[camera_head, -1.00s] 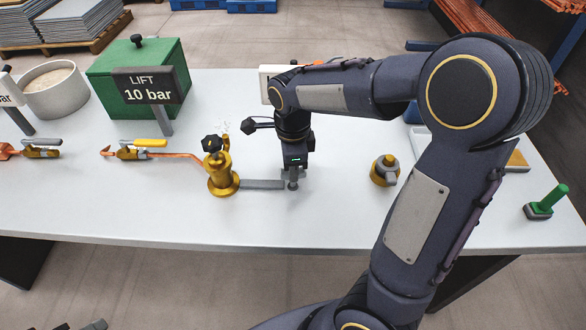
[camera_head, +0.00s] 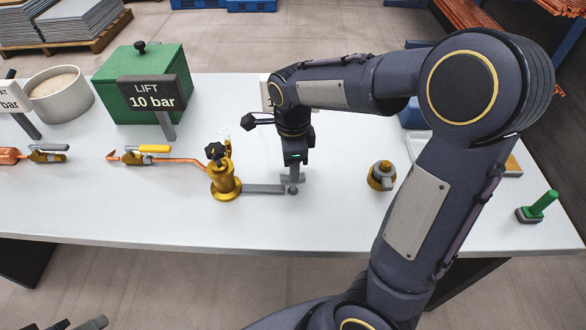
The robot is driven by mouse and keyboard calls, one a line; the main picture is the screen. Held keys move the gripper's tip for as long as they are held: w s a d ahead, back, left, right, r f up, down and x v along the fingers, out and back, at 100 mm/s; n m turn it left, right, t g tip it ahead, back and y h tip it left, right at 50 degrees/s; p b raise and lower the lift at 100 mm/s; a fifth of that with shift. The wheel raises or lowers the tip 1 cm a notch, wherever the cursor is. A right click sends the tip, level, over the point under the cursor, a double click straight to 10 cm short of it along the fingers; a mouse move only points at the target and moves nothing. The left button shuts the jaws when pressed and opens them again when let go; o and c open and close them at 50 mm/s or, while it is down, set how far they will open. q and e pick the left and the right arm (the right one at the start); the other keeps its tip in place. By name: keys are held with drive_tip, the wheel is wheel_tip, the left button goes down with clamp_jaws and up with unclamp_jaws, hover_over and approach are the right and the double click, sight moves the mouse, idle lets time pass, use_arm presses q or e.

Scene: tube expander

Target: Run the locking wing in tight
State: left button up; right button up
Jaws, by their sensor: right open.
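A brass valve-like body (camera_head: 226,182) stands upright on the table, with a black star-shaped knob (camera_head: 215,152) on top. A flat grey bar (camera_head: 262,188) runs right from its foot to below my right gripper (camera_head: 293,180). That gripper points down and is open, its small grey fingers beside or over the bar's rounded end. I cannot tell whether they touch it. A second brass fitting with a grey wing-like top (camera_head: 382,174) stands apart to the right. Which part is the locking wing is not clear. Dark parts at the lower left edge may be my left gripper (camera_head: 82,325).
Two copper tools with valves (camera_head: 140,157) lie left of the brass body. A green-handled block (camera_head: 536,208) is at the right edge.

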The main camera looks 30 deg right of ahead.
drive_tip(key=shift+n, duration=0.9)
drive_tip(key=shift+f+b, duration=1.3)
drive_tip(key=shift+f, duration=0.5)
